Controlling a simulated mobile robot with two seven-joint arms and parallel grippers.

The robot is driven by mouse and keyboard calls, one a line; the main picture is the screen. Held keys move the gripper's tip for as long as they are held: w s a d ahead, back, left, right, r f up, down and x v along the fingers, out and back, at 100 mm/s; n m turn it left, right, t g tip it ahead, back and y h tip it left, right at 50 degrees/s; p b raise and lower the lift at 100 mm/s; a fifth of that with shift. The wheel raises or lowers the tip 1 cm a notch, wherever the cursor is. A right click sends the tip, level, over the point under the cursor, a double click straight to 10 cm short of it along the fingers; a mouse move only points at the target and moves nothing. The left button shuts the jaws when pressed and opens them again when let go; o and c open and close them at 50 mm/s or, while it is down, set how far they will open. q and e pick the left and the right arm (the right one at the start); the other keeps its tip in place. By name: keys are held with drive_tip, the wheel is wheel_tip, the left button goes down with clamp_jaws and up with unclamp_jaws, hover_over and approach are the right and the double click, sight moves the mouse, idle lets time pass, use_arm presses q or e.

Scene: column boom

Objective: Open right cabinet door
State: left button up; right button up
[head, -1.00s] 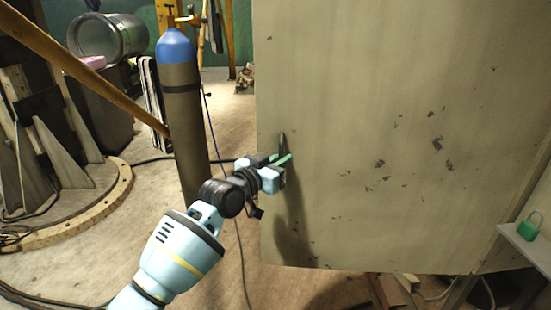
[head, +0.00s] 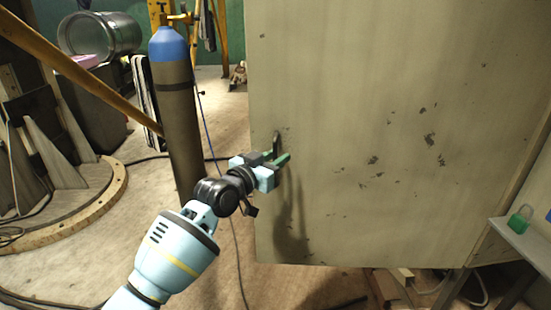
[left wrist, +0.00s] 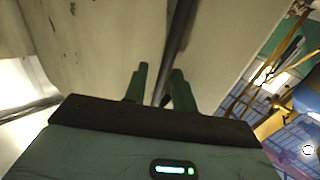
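The cabinet door (head: 350,90) is a large pale, scuffed panel that fills the right half of the head view. A dark upright bar handle (head: 277,140) sits near its left edge. My left gripper (head: 278,158) is at the handle, with its green fingers apart. In the left wrist view the dark handle (left wrist: 178,40) runs between the two fingers (left wrist: 158,85), close to the right one. A narrow gap shows on the other side, so the grip does not look closed. My right gripper is not in view.
A gas cylinder with a blue top (head: 176,110) stands left of the door. A small shelf (head: 525,240) with a green item (head: 520,220) is at the lower right. A yellow slanted beam (head: 75,65) crosses the upper left. Cables lie on the floor.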

use_arm(q)
drive_tip(key=v, duration=0.7)
drive_tip(key=shift+s+a+p, duration=0.15)
drive_tip(key=shift+s+p, duration=0.2)
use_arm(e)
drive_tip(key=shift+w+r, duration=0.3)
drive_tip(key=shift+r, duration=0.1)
use_arm(q)
drive_tip(key=shift+f, duration=0.1)
